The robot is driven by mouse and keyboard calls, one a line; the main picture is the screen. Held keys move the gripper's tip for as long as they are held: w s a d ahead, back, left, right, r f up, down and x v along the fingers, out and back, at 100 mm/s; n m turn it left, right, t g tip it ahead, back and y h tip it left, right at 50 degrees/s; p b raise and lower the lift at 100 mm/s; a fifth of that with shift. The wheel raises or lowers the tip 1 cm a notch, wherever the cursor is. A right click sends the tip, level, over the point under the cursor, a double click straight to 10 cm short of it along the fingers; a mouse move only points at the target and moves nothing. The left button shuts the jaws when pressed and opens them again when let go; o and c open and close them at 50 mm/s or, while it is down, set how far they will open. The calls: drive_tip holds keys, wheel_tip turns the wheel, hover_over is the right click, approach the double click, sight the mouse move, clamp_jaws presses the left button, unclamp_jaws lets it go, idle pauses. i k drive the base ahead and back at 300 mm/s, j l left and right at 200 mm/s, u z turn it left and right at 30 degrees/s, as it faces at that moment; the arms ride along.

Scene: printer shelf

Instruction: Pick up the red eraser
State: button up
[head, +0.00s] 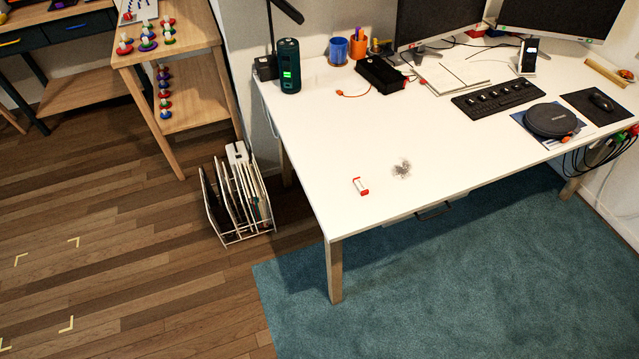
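A small white eraser with red ends (361,186) lies on the white desk (330,140), near its front left corner. Nothing covers the eraser. My gripper does not show in the head view.
A black keyboard (497,98), an open notebook (455,75), a round dark case (552,120) and a dark green cylinder (288,66) stand farther back. A file rack (237,200) is on the floor left of the desk.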

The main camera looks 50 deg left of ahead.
sight(358, 182)
drive_tip(key=u, duration=1.7)
